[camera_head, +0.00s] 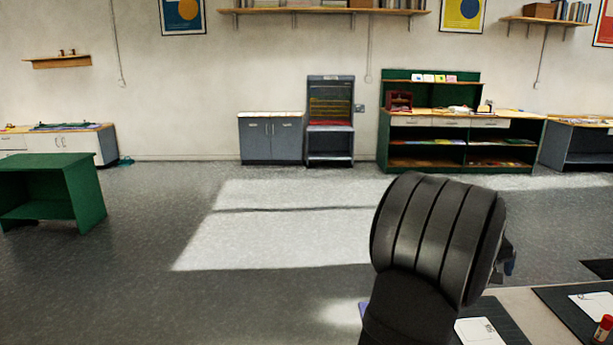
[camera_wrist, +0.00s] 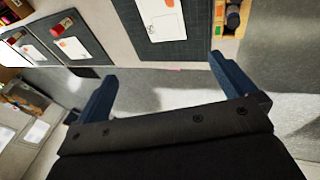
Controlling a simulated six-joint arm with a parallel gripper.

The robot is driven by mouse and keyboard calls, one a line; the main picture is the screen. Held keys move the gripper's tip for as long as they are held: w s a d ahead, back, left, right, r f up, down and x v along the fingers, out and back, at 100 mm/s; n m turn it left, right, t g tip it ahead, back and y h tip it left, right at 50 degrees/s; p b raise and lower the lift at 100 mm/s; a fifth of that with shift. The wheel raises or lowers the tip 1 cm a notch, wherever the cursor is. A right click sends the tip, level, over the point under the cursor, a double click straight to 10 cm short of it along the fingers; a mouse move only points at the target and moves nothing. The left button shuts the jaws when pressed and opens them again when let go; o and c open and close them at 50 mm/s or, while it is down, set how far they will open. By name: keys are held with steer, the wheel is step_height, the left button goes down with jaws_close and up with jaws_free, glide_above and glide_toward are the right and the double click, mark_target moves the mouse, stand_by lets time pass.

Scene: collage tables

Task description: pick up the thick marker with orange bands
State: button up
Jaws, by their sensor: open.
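No marker with clear orange bands can be made out in either view. A red-capped upright item (camera_head: 604,327) stands at the lower right edge of the head view, partly cut off. A dark, thick cylinder (camera_wrist: 233,17) lies in a wooden tray (camera_wrist: 241,5) at the top of the wrist view, too small to identify. A red item (camera_wrist: 62,26) lies on a dark mat at the upper left there. My gripper (camera_wrist: 160,72) is open and empty, its blue fingers wide apart. In the head view my dark wrist hides part of the table.
Dark mats with white cards lie on a pale table; one mat (camera_head: 575,316) is at the lower right of the head view, another (camera_wrist: 181,34) is at the top of the wrist view. A green table (camera_head: 62,172) stands across open grey floor, with shelves along the wall.

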steer(key=c, duration=1.5)
steer(key=shift+o, duration=0.2)
steer(key=a+f+n+g+y, duration=0.3)
steer(key=a+n, duration=0.5)
steer(key=n, duration=0.9)
steer(key=shift+t+y, duration=0.3)
steer(key=shift+y, duration=0.2)
steer(key=f, duration=1.3)
steer(key=shift+w+d+f, duration=0.1)
steer(key=shift+w+f, duration=0.05)
steer(key=shift+w, duration=0.05)
steer(key=shift+s+a+f, duration=0.1)
steer(key=shift+a+f, duration=0.05)
steer(key=shift+f, duration=1.15)
steer(key=shift+a+f, duration=0.15)
steer(key=shift+f, duration=1.1)
